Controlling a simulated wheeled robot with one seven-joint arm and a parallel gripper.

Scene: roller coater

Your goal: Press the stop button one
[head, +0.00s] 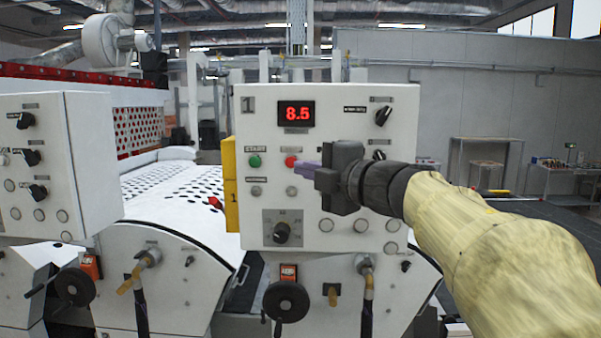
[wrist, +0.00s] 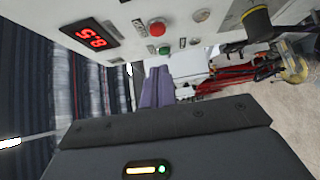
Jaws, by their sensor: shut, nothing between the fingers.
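The control panel marked 1 (head: 340,215) is a white box facing me. Its red stop button (head: 291,161) sits to the right of the green start button (head: 254,160). In the wrist view the red button (wrist: 157,28) and green button (wrist: 164,50) show beyond my fingertips. My gripper (head: 297,169) is shut and empty, its purple fingers pointing at the panel just right of and below the red button. In the wrist view the shut fingers (wrist: 158,72) show a gap between their tips and the red button. My gripper body hides part of the panel.
A red display (head: 297,114) reads 8.5 above the buttons. A black knob (head: 383,116) is at upper right, and a dial (head: 282,233) is below. A second panel (head: 85,160) stands at left. Handwheels (head: 286,301) stick out below the panel.

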